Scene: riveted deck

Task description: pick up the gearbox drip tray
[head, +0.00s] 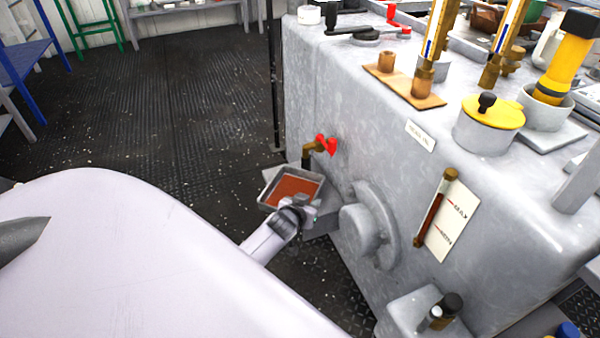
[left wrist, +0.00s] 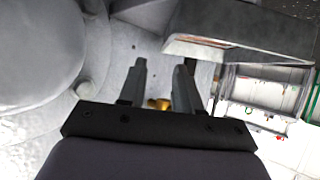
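The gearbox drip tray (head: 267,197) is a shallow grey metal pan with red-brown liquid in it. It sits low beside the gearbox, below a brass tap with a red handle (head: 320,145). My left gripper (head: 306,207) is at the tray's near right corner in the head view and hides part of it there. In the left wrist view, the two fingers (left wrist: 160,75) stand apart with no object gripped. A grey box-like edge (left wrist: 250,25), which looks like the tray, lies to the right of the fingers.
The large grey gearbox housing (head: 330,85) stands close to the right of the gripper, with a round flange (head: 365,230) sticking out. A thin dark post (head: 273,90) rises behind the tray. Dark riveted floor (head: 170,110) is open to the left.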

